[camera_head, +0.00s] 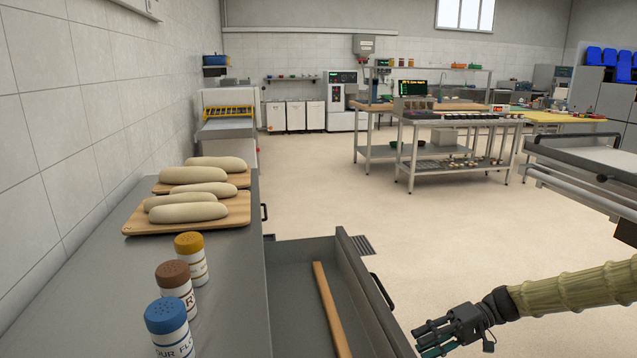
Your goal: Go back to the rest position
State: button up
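My gripper (436,339) is at the bottom right of the head view, at the end of my arm, which comes in from the right edge. It appears in front of and to the right of an open drawer (290,262), apart from its handle (382,291). Its dark fingers are small and seen from the side, so I cannot tell how far apart they are. I see nothing held in it. A wooden rolling pin (331,308) or rod lies in the open drawer.
A steel counter (228,285) on the left bears shaker jars, a blue-lidded one (170,328) nearest, and dough loaves (188,212) on wooden boards. A conveyor-like frame (590,165) stands at right. Steel tables (460,123) stand farther back. The middle floor (450,215) is clear.

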jog(key=s+a+f+m+h, duration=0.1)
jog(key=s+a+f, duration=0.2)
jog(key=f, duration=0.2)
jog(key=s+a+f+h, duration=0.2)
jog(key=f, duration=0.3)
jog(key=s+a+f+m+h, duration=0.1)
jog(key=s+a+f, duration=0.2)
jog(key=f, duration=0.2)
jog(key=s+f+h, duration=0.6)
jog(key=s+f, duration=0.7)
jog(key=s, duration=0.2)
jog(key=s+d+f+t+h, duration=0.1)
jog(key=s+d+t+h, duration=0.3)
jog(key=s, duration=1)
notch_tip(320, 180, up, 13)
jog(key=g+p, duration=0.1)
jog(key=p, duration=1.2)
jog(key=shift+d, duration=0.3)
